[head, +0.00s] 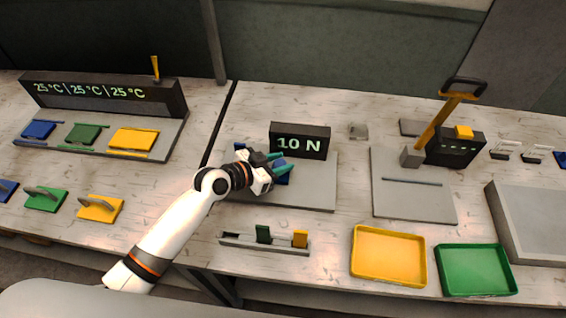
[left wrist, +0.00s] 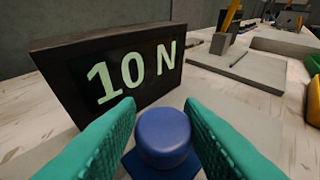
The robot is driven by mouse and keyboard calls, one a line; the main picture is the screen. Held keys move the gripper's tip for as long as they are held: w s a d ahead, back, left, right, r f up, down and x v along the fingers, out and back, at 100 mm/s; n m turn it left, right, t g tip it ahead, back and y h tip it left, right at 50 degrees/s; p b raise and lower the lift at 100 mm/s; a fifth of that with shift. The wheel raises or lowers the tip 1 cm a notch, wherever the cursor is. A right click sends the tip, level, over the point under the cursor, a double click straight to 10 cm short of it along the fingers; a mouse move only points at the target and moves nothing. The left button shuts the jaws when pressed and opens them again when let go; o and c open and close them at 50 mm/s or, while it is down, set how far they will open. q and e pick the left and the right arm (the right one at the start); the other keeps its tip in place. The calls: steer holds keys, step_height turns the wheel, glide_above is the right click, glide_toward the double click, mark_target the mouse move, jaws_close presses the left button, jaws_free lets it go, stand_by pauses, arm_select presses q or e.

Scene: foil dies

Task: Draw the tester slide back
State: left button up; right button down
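The tester is a grey plate (head: 315,190) with a black display (head: 300,142) reading "10 N" at its back; the display also shows in the left wrist view (left wrist: 115,75). A blue slide (head: 284,176) sits on the plate, partly hidden by my gripper. In the left wrist view its round blue knob (left wrist: 164,138) stands upright on a blue base. My left gripper (head: 282,164) is over the plate, its teal fingers on either side of the knob. They look open, with narrow gaps beside the knob. My right gripper is not in view.
A rack (head: 265,242) with green and yellow pieces stands in front of the tester. A lever press (head: 455,145), yellow tray (head: 388,256) and green tray (head: 476,270) are to the right. A temperature station (head: 105,95) is at left, with handled dies (head: 100,209) before it.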

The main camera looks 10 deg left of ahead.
arm_select(q)
steer(key=shift+o, duration=1.4)
steer(key=shift+a, duration=0.25)
steer(key=shift+s, duration=0.15)
steer(key=shift+s+a+r, duration=0.15)
steer(key=shift+s+a, duration=0.1)
steer(key=b+v, duration=0.1)
steer(key=v, duration=0.3)
steer(key=b+v, duration=0.2)
steer(key=v, duration=0.3)
steer(key=shift+s+a, duration=0.25)
steer(key=shift+a, duration=0.05)
steer(key=shift+s+a+r, duration=0.35)
steer(key=shift+s+a, duration=0.1)
